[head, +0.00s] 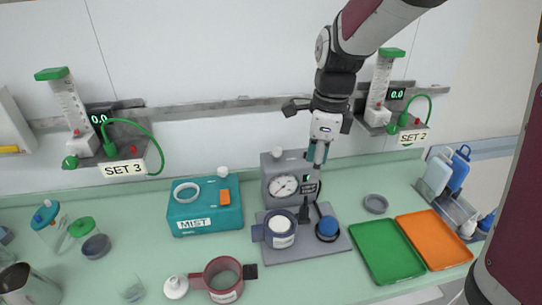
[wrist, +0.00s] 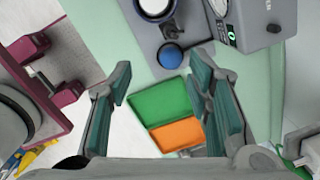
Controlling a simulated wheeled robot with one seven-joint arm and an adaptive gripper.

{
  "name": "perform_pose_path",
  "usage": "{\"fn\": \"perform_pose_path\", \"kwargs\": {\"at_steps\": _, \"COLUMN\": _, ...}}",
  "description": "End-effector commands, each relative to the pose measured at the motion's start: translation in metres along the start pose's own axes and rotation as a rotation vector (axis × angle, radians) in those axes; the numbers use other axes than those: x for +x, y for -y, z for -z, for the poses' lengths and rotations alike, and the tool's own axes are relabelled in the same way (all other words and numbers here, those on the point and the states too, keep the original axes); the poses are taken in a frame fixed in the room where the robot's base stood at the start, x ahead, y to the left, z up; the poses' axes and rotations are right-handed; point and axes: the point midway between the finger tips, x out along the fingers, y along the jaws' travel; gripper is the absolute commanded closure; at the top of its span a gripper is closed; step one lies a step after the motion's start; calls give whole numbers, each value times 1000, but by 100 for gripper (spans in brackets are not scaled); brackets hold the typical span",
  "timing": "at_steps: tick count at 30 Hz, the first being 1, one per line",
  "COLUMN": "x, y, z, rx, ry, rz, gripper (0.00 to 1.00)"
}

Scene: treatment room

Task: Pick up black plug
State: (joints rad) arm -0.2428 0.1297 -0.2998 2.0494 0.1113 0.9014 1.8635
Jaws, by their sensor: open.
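A small dark piece (head: 304,210), which looks like the black plug, stands on the grey base plate (head: 338,241) between a grey-blue cup (head: 258,233) and a blue-topped round part (head: 328,227). In the wrist view the dark piece (wrist: 171,29) is near the top edge, beyond the fingers. My gripper (head: 318,154) hangs in front of the grey gauge box (head: 270,170), above the plate. Its teal-padded fingers are apart in the wrist view (wrist: 160,78), with nothing between them. The gripper appears apart from the dark piece; the exact gap is unclear.
A teal MIST box (head: 206,222) stands left of the plate. A dark red mug (head: 221,278) stands front left. Wall rails hold SET 3 and SET 2 flowmeters.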

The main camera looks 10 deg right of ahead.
Motion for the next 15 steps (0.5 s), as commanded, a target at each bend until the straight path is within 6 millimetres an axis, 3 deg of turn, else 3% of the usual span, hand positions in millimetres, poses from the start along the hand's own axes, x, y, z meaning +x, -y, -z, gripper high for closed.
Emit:
{"fn": "perform_pose_path", "kwargs": {"at_steps": 1, "x": 15, "y": 9, "z": -3, "rx": 90, "ry": -22, "rz": -16, "gripper": 54}}
{"fn": "perform_pose_path", "kwargs": {"at_steps": 6, "x": 41, "y": 26, "z": -7, "rx": 314, "ry": -65, "rz": -32, "gripper": 54}}
{"fn": "perform_pose_path", "kwargs": {"at_steps": 11, "x": 55, "y": 30, "z": -8, "rx": 388, "ry": -81, "rz": -37, "gripper": 54}}
{"fn": "perform_pose_path", "kwargs": {"at_steps": 15, "x": 78, "y": 28, "z": -5, "rx": 393, "ry": -83, "rz": -37, "gripper": 54}}
